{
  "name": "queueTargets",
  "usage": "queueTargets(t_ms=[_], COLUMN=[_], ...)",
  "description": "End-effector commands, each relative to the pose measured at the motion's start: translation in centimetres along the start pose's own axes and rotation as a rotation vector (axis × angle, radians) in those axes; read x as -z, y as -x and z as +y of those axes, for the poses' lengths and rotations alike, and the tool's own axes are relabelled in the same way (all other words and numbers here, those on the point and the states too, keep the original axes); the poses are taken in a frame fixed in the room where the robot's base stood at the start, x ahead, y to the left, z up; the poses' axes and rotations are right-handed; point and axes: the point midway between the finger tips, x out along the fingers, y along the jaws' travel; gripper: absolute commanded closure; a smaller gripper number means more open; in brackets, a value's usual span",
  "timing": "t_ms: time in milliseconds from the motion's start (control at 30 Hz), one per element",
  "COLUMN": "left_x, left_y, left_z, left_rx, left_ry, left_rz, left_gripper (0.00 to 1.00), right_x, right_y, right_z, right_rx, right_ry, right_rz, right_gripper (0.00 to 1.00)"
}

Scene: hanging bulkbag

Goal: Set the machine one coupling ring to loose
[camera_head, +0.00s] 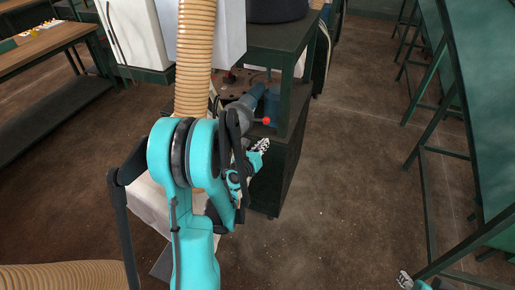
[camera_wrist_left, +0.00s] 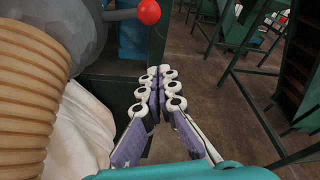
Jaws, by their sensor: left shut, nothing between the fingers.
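A grey coupling ring (camera_head: 240,110) sits at the machine, beside the beige ribbed hose (camera_head: 196,55), partly hidden by my left arm. A short lever with a red ball (camera_head: 266,121) sticks out of it to the right. In the left wrist view the grey ring (camera_wrist_left: 78,30) is at the upper left and the red ball (camera_wrist_left: 148,12) at the top. My left gripper (camera_head: 262,146) is just below the red ball in the head view, apart from it. In the wrist view its fingers (camera_wrist_left: 158,90) are together and empty. My right gripper (camera_head: 404,279) shows only partly at the bottom right.
The dark green machine frame (camera_head: 276,178) stands behind and right of my left gripper. A white bag (camera_wrist_left: 80,135) lies close on the left in the wrist view. A wooden table (camera_head: 45,42) is at the far left.

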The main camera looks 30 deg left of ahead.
Motion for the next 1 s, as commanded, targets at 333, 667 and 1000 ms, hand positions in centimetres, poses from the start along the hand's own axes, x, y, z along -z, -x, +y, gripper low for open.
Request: queueTargets(t_ms=[333,667,1000], left_x=[-3.0,-3.9,-4.0], left_y=[-2.8,-3.0,-2.9], left_z=[0.1,0.1,0.0], left_rx=[-0.002,-0.001,-0.001], left_ry=[0.001,0.001,0.001], left_rz=[0.0,0.0,0.0], left_gripper=[1.0,1.0,1.0], right_x=[-0.3,-0.3,-0.3], right_y=[-0.5,-0.5,-0.4], right_z=[0.0,0.0,0.0], right_rx=[0.0,0.0,0.0], right_ry=[0.0,0.0,0.0], right_rz=[0.0,0.0,0.0], right_gripper=[0.6,0.6,0.6])
